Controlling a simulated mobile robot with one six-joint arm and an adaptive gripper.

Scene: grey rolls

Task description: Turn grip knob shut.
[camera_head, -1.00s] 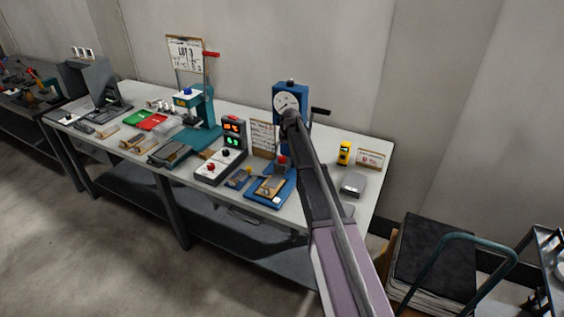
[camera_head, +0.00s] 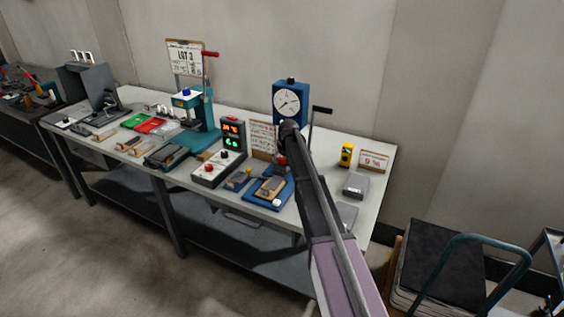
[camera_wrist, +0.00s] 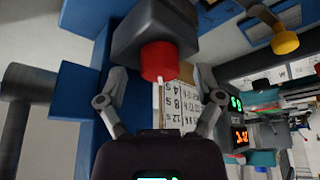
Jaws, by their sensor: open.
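The red knob (camera_wrist: 159,61) sits on a dark grey block (camera_wrist: 155,32) of the blue test stand (camera_wrist: 76,88); I take it as the grip knob. In the head view the red knob (camera_head: 281,159) shows just left of my arm, below the round dial (camera_head: 288,103). In the wrist view my gripper (camera_wrist: 163,92) is open, its two fingers spread below the knob, which lies ahead of the gap between them. I cannot tell whether either finger touches it. My arm hides part of the stand in the head view.
A printed card (camera_head: 262,139) and a control box (camera_head: 218,169) with lit digits stand left of the stand. A black-handled lever (camera_head: 321,110) rises at its right. A yellow device (camera_head: 346,154) and a grey box (camera_head: 353,185) are further right on the bench (camera_head: 372,160).

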